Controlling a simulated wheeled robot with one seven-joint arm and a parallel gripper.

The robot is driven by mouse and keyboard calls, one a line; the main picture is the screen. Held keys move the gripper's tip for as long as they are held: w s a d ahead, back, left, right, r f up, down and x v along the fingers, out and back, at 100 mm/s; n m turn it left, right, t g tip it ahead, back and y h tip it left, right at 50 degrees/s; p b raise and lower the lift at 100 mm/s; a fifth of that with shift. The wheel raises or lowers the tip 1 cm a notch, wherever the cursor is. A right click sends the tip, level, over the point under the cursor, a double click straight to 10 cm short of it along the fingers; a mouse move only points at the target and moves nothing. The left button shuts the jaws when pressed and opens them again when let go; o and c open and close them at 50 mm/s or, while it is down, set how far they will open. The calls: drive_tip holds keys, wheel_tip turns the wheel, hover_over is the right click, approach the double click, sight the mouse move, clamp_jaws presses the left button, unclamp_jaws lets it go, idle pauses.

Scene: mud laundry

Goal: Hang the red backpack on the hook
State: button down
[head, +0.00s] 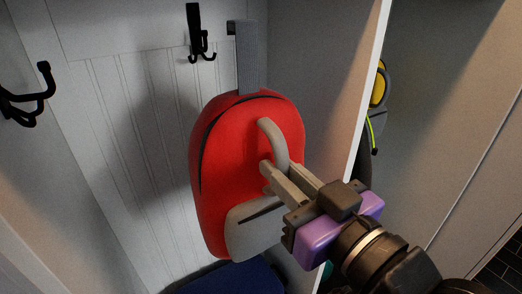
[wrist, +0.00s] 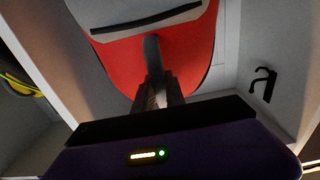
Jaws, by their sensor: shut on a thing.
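The red backpack (head: 225,165) hangs upright in my gripper (head: 280,178), in front of the cubby's back panel. My gripper is shut on the grey curved handle (head: 272,138) on the bag's front; the handle also shows in the wrist view (wrist: 152,55). A grey strap (head: 248,65) rises from the top of the bag. Its folded upper end is just right of a black hook (head: 196,40) on the back panel, apart from it in the picture; the depth between them is unclear. Another black hook (head: 30,98) is on the left wall. The bag's back is hidden.
A pale divider panel (head: 358,125) stands close to the right of the bag. Beyond it hangs a grey and yellow bag (head: 378,90). A dark blue thing (head: 235,278) lies below the backpack. The wrist view shows one black hook (wrist: 263,82) on the right.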

drive_tip(key=shift+b+x, duration=0.95)
drive_tip(key=shift+x, duration=0.8)
drive_tip(key=shift+b+x, duration=0.5)
drive_tip(key=shift+x, duration=5.7)
drive_tip(key=shift+r+p, duration=0.2)
drive_tip(key=shift+p, duration=0.25)
drive_tip(key=shift+f+b, duration=0.3)
drive_tip(key=shift+f, duration=0.45)
drive_tip(key=shift+f, duration=0.45)
